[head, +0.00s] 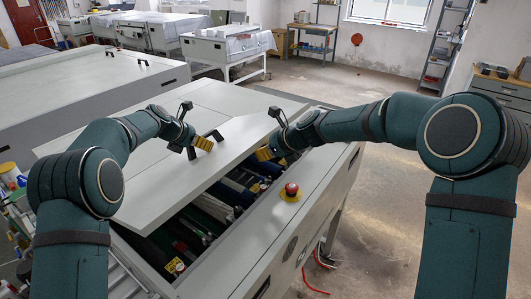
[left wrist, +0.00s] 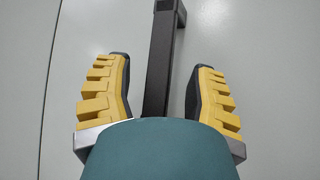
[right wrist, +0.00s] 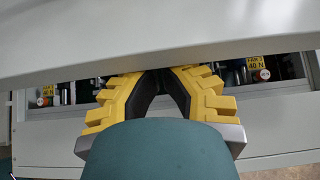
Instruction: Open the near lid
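The near lid (head: 165,185) is a long light-grey panel on top of the near machine. It stands partly open, with rollers and parts showing in the gap along its front edge. My left gripper (head: 203,145) is over the lid at its dark handle (left wrist: 157,60). In the left wrist view its fingers (left wrist: 160,95) are spread on either side of the handle bar. My right gripper (head: 264,154) is at the lid's front edge (right wrist: 80,60). In the right wrist view its fingers (right wrist: 162,75) come together with nothing seen between them, and their tips reach the edge's underside; contact is unclear.
A red emergency button (head: 291,189) on a yellow base sits on the machine's front rim. The machine's interior (head: 205,215) lies open below the lid. Another grey machine (head: 85,95) stands behind to the left. The floor (head: 400,240) to the right is mostly clear.

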